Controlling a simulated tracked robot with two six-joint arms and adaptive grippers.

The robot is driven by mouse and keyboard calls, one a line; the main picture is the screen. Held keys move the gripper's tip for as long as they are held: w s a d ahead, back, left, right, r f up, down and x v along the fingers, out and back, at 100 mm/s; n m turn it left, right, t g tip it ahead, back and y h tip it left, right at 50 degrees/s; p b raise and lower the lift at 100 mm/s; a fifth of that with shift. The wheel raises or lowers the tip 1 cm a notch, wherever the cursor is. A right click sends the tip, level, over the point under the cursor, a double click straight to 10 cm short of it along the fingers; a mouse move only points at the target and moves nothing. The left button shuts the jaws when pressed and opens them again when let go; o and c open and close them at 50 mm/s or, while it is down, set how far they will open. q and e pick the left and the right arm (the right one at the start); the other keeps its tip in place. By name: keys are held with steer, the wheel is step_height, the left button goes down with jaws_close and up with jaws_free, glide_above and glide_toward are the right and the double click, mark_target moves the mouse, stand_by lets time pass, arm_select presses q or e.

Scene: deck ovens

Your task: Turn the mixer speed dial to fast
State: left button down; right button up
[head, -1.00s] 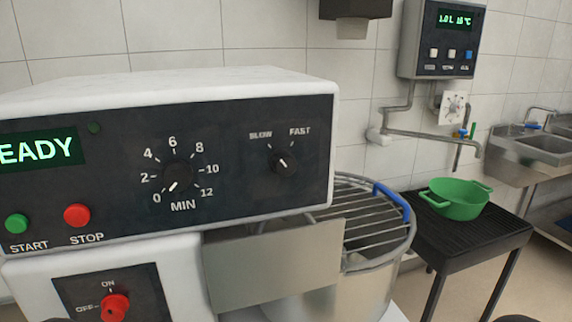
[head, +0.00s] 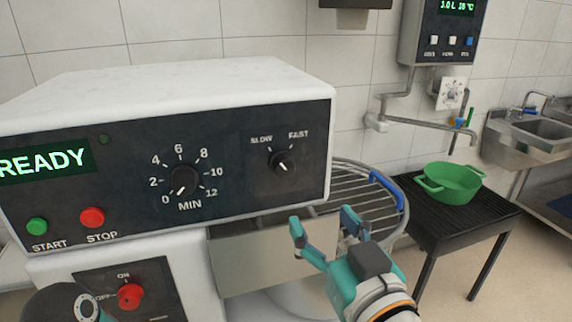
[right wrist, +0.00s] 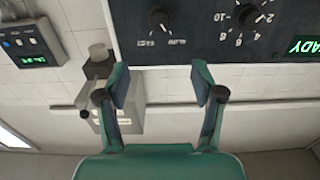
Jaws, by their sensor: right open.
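The mixer speed dial (head: 282,161) is a small black knob on the mixer's dark panel, below the SLOW and FAST labels. Its white mark slants between upper left and lower right; I cannot tell which label it points at. In the right wrist view, the dial (right wrist: 160,17) appears upside down, beyond the fingertips. My right gripper (head: 322,224) is open and empty, below and right of the dial, apart from it. Its two fingers also show in the right wrist view (right wrist: 160,82).
The timer dial (head: 184,180) sits left of the speed dial. START and STOP buttons and a red OFF/ON switch (head: 130,296) are lower left. The wire bowl guard (head: 365,190) is behind my right gripper. A green pot (head: 452,183) stands on a black stand at right.

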mark_target(286, 168)
steer(key=x, duration=1.6)
steer(key=shift+w+a+f, duration=0.1)
steer(key=shift+w+f, duration=0.05)
steer(key=shift+w, duration=0.15)
steer(key=c, duration=1.1)
